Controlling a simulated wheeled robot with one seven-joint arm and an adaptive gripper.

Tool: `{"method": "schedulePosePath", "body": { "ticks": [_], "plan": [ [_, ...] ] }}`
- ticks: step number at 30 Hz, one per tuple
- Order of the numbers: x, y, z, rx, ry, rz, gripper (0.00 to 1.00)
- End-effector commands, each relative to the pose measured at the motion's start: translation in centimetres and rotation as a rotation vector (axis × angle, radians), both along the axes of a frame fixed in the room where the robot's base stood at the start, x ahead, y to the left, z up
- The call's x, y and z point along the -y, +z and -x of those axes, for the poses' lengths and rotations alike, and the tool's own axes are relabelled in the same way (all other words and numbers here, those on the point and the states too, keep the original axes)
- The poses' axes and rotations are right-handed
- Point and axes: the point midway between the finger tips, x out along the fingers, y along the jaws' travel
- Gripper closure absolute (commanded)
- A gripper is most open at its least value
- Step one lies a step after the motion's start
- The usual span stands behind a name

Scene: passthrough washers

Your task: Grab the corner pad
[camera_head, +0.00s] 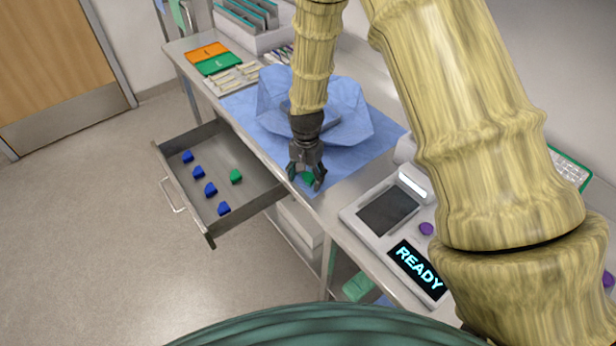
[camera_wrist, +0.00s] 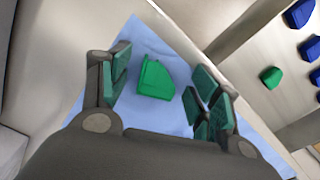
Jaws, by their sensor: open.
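A green corner pad (camera_wrist: 155,79) with a rounded side lies on the blue cloth (camera_head: 383,139) near the table's front edge. In the wrist view it sits between the spread fingers of my gripper (camera_wrist: 163,76), with gaps on both sides. In the head view my gripper (camera_head: 305,178) points down over the pad and partly hides it. My gripper is open and holds nothing. A similar green piece (camera_head: 236,176) and several blue pieces (camera_head: 211,189) lie in the open drawer.
The open drawer (camera_head: 247,202) juts out left of my gripper. A crumpled blue wrap (camera_head: 350,112) with a tray stands close behind. A device with a READY display (camera_head: 416,268) is at the right. Orange and green trays (camera_head: 208,53) lie at the far end.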

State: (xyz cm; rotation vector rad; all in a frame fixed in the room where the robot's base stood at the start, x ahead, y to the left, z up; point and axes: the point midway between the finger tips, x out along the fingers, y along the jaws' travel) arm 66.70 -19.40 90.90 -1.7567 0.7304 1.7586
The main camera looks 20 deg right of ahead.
Motion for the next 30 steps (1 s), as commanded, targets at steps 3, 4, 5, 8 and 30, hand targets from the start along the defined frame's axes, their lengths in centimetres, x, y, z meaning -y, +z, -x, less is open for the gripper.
{"method": "schedulePosePath", "body": {
  "ticks": [3, 4, 5, 8, 30],
  "plan": [
    [0.1, 0.0, 0.0, 0.0, -0.001, 0.0, 0.38],
    [0.1, 0.0, 0.0, 0.0, -0.001, 0.0, 0.38],
    [0.1, 0.0, 0.0, 0.0, -0.001, 0.0, 0.38],
    [0.0, 0.0, 0.0, 0.0, -0.001, 0.0, 0.56],
    [0.1, 1.2, 0.0, 0.001, -0.002, 0.0, 0.73]
  ]
}}
